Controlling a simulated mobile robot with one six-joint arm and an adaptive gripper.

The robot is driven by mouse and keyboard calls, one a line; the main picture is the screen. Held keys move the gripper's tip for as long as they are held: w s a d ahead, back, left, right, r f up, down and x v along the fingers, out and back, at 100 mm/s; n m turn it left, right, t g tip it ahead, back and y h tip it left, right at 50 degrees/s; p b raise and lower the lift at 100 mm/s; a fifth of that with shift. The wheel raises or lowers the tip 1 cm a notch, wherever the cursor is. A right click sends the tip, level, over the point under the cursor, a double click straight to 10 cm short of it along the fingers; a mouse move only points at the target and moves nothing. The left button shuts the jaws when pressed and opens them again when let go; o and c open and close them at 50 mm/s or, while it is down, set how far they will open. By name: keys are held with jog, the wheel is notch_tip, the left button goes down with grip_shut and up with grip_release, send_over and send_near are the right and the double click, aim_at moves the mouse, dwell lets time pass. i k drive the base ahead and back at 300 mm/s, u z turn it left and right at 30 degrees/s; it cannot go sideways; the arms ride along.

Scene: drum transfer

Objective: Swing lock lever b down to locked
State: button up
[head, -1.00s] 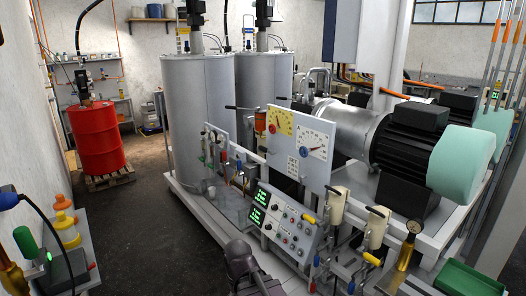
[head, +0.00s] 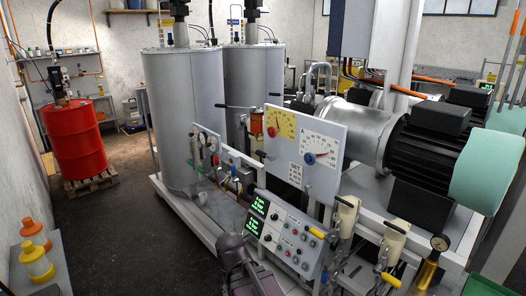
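No lever carries a readable letter, so I cannot tell which one is lock lever b. One lever with a yellow grip (head: 317,233) sits at the right of the control panel, beside a cream cylinder (head: 347,217). A second lever with a yellow grip (head: 390,280) is lower right, near another cream cylinder (head: 393,241). Whether either is locked cannot be told. A dark part of my arm rises from the bottom edge, in front of the control panel (head: 286,238). My gripper's fingers are not visible.
A dial board (head: 305,176) stands above the panel, with tall tanks (head: 183,120) behind it. A motor with a mint end cap (head: 487,171) is at right. A red drum (head: 76,141) stands on a pallet at left. The floor (head: 120,225) between is clear.

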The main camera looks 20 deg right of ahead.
aim_at(262, 155)
jog(key=i, duration=0.85)
jog(key=u, duration=0.6)
jog(key=k, duration=0.1)
jog(key=z, duration=2.5)
